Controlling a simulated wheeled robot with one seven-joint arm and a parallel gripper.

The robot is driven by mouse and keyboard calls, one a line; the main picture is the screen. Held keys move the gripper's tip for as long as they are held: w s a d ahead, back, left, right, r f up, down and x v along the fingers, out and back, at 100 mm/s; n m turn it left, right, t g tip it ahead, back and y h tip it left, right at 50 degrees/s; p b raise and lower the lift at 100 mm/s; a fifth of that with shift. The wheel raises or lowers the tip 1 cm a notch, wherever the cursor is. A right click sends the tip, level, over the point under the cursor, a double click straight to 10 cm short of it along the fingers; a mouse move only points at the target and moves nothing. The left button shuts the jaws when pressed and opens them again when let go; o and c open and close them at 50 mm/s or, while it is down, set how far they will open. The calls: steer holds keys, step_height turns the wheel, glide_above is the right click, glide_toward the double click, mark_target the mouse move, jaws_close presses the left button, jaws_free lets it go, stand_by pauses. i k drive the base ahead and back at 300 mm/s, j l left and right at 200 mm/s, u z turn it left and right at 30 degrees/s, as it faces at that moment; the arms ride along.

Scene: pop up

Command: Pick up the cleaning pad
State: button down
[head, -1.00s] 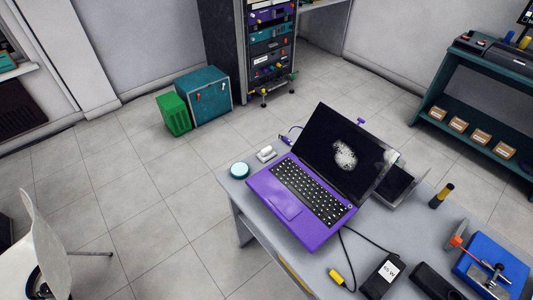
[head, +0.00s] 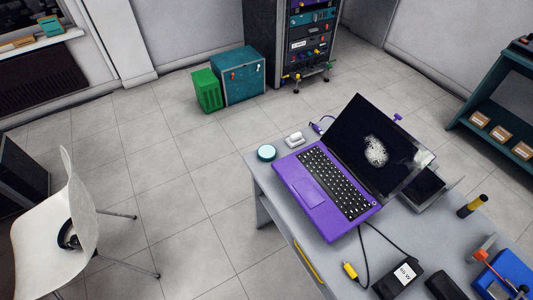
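A small round pad-like thing (head: 267,153), pale blue on top with a dark teal rim, lies at the table's far left corner. It may be the cleaning pad, but I cannot tell for sure. A small white item (head: 294,140) sits just to its right. Both are beyond the open purple laptop (head: 310,190), whose dark screen shows a whitish smudge. The grey table (head: 262,181) carries them. My gripper is not in view.
A black adapter (head: 398,279) with a yellow-tipped cable, a yellow-black cylinder (head: 471,206) and a blue device (head: 508,272) crowd the table's right side. A white chair (head: 50,232) stands at left. The tiled floor between chair and table is clear.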

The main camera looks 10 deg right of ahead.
mark_target(295, 139)
steer(key=i+j+z, duration=0.3)
steer(key=j, duration=0.3)
steer(key=i+j+z, duration=0.15)
steer(key=i+j, duration=0.15)
steer(key=i+j+z, duration=0.15)
steer(key=j, duration=0.3)
steer(key=i+j+z, duration=0.15)
steer(key=j, duration=0.2)
steer(key=i+j+z, duration=0.15)
steer(key=j, duration=0.25)
steer(key=i+j+z, duration=0.15)
steer(key=j, duration=0.25)
steer(key=k, duration=0.05)
